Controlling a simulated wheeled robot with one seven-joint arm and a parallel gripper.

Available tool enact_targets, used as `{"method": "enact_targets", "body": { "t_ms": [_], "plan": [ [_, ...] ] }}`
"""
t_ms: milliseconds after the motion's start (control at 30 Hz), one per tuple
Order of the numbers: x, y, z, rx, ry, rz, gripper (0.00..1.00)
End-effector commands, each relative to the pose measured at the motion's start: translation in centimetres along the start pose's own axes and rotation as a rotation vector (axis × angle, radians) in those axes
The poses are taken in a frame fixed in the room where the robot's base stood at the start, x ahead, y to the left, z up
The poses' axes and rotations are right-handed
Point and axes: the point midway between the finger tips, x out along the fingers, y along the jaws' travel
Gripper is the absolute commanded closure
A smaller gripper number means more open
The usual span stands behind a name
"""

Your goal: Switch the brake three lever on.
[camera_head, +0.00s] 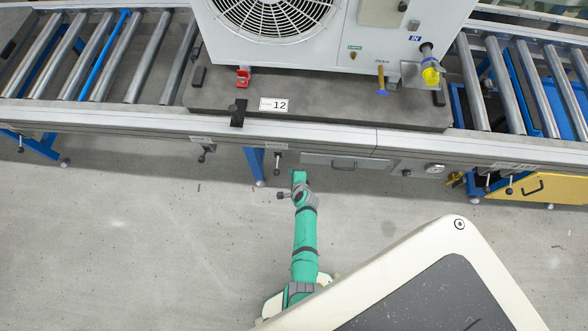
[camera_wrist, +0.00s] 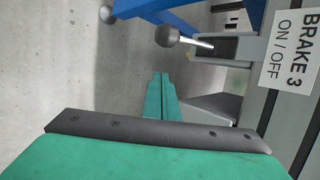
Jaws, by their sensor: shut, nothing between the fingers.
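The brake three lever, a thin metal rod with a dark round knob (camera_wrist: 168,36), sticks out of a dark slot in the grey rail in the wrist view. Beside it is a white label reading "BRAKE 3 ON / OFF" (camera_wrist: 290,48). In the head view a small lever (camera_head: 277,161) hangs below a label on the conveyor's front edge, just above my gripper; its text is too small to read. My gripper (camera_head: 298,175) is shut and empty. In the wrist view its green fingers (camera_wrist: 158,84) point toward the lever, apart from the knob.
The conveyor's front rail (camera_head: 330,138) runs across above my arm. A blue leg (camera_head: 255,164) stands left of my gripper. The floor below is clear.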

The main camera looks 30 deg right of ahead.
Motion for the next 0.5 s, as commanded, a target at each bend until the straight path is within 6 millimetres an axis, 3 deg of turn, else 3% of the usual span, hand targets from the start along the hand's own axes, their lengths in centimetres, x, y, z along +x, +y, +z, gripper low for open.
{"method": "enact_targets", "body": {
  "t_ms": [167,500],
  "plan": [
    [1.4,0.0,-0.1,0.002,0.001,0.001,1.00],
    [0.4,0.1,2.6,-0.003,0.000,0.002,1.00]
  ]
}}
